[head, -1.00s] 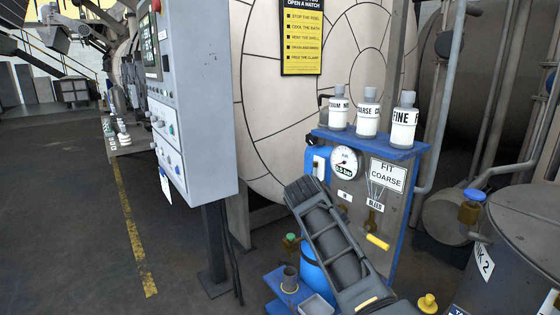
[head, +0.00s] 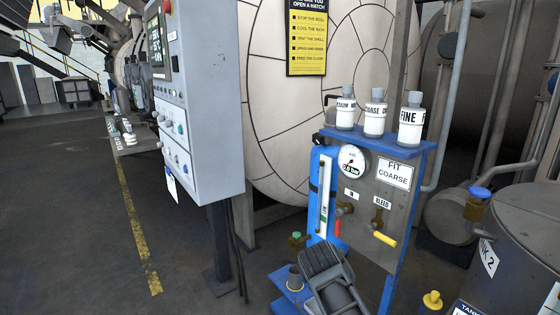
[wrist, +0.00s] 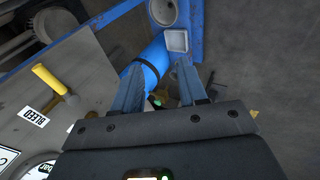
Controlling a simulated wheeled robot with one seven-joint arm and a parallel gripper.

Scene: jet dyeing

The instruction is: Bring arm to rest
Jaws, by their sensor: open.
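My arm (head: 328,280) shows low in the middle of the head view, in front of the blue-framed filter stand (head: 398,205). My gripper (wrist: 158,85) shows in the wrist view with its two fingers apart and nothing held between them. Beyond the fingers is a blue cylinder (wrist: 147,66), apparently at some distance. In the head view my fingertips are hidden behind the arm.
The stand carries a gauge (head: 351,160), a red handle (head: 337,228), a yellow bleed handle (head: 384,239) and three labelled bottles (head: 375,115) on top. A grey control cabinet (head: 200,100) stands left; a grey tank (head: 515,240) stands right. Floor (head: 75,220) at left is open.

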